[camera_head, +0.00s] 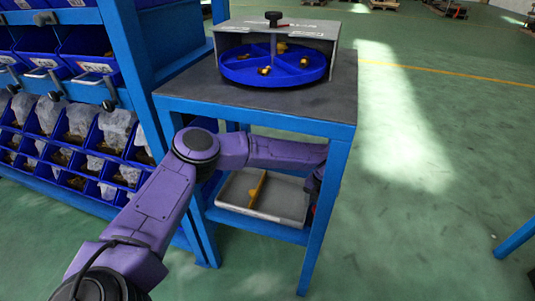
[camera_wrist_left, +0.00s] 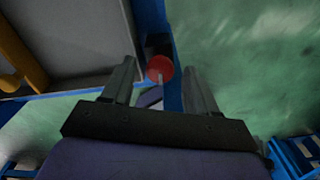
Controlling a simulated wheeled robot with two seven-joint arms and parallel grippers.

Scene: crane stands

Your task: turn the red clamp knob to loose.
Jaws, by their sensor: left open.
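The red clamp knob (camera_wrist_left: 160,67) shows in the left wrist view as a small round red disc with a short pale mark at its lower edge. It sits by a dark block against a blue post (camera_wrist_left: 170,95). My left gripper (camera_wrist_left: 159,72) is open, one finger on each side of the knob, with visible gaps on both sides. I cannot tell how far the knob is in depth. In the head view my left arm reaches under the tabletop, and its gripper end is mostly hidden behind the front right table leg (camera_head: 328,215). My right gripper is not in view.
A grey tray (camera_head: 232,203) with a yellow piece (camera_head: 258,188) lies on the lower shelf. The dark tabletop (camera_head: 210,90) carries a blue round divided tray (camera_head: 275,77) under a grey cover with a black knob. Blue bin racks stand left.

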